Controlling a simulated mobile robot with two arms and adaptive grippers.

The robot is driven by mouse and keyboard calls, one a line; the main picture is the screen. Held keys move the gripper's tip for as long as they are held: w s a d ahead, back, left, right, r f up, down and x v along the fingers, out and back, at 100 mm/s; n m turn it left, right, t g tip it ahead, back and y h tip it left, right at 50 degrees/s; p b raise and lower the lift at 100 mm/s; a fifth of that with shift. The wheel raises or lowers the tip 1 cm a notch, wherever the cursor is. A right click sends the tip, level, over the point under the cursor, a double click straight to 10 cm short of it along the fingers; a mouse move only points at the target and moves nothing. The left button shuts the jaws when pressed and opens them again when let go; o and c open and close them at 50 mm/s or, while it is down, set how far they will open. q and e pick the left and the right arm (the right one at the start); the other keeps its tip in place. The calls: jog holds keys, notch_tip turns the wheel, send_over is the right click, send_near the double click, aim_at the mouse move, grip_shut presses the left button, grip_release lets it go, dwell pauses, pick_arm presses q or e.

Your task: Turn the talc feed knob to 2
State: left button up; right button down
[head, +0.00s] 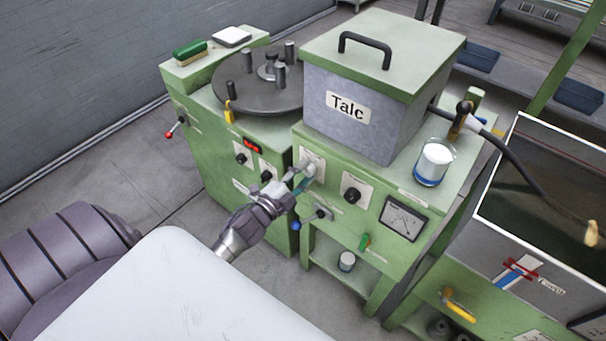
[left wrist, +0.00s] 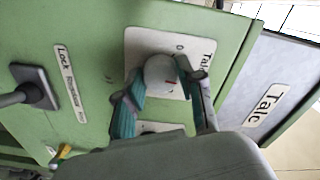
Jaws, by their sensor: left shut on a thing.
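In the head view, the left gripper (head: 299,180) reaches the knob's plate (head: 312,157) on the green machine's front, below the grey talc hopper (head: 345,125). My right gripper is not in view.
A black knob (head: 352,195) on its own plate and a gauge (head: 403,218) sit to the right. A lever with a blue end (head: 296,225) is just below the gripper. Black knobs (head: 266,176) are to the left. A glass jar (head: 433,162) stands on top.

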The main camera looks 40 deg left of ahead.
pick_arm(q)
jog(key=shift+m, duration=1.5)
jog(key=o, duration=1.1)
jog(key=shift+o, duration=0.2)
jog(key=s, duration=1.2)
jog(key=shift+a, duration=0.45)
